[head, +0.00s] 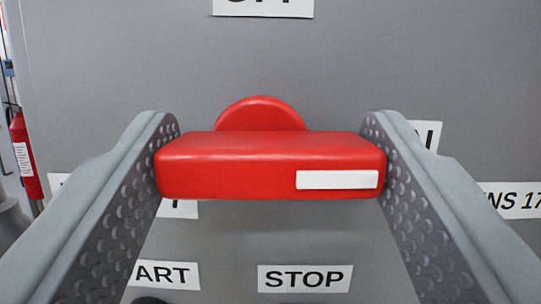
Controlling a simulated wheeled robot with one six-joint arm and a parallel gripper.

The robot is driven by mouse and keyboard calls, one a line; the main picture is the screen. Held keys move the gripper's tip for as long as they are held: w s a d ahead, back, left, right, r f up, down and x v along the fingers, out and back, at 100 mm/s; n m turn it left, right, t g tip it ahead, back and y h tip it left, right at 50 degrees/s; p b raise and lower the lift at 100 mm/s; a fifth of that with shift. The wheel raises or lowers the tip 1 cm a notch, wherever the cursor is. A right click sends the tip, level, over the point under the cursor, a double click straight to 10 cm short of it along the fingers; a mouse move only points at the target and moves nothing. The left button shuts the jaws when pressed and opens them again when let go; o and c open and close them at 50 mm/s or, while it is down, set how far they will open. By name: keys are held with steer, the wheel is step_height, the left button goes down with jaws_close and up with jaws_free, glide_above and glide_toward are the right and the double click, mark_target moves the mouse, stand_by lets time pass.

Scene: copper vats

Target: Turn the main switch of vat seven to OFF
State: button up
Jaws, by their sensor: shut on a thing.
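The red main switch (230,180) fills the middle of the view. It has a wide bar handle lying level, with a white marker stripe (337,180) on its right end and a round red hub (260,115) behind it. My gripper (270,165) is shut on the two ends of the bar, one grey dimpled finger at each side. A white label (263,6) above is cut by the top edge and seems to read OFF. Another label (426,135) at the right, partly behind the finger, ends in N. No vat number shows.
The grey panel (330,60) stands close behind the switch. Below are a STOP label (305,278) and one ending in ART (165,275), with a dark round part at the bottom edge. A red fire extinguisher (25,155) stands at the far left.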

steer(key=shift+n, duration=0.6)
steer(key=shift+n+g+y, duration=0.4)
steer(key=shift+n+y, duration=1.3)
steer(key=shift+n, duration=1)
steer(key=shift+r+n+g+y, duration=0.1)
steer(key=shift+n+g+y, duration=0.4)
steer(key=shift+n, duration=1.05)
steer(key=shift+r+n+g+y, duration=0.1)
steer(key=shift+n+g+y, duration=0.2)
steer(key=shift+n+y, duration=0.85)
steer(key=shift+n+g, duration=0.45)
steer(key=shift+n, duration=1.1)
steer(key=shift+n+g, duration=0.45)
steer(key=shift+n, duration=1.1)
steer(key=shift+a+n+g, duration=0.1)
steer(key=shift+n+g, duration=0.7)
steer(key=shift+n, duration=1.1)
steer(key=o, duration=1)
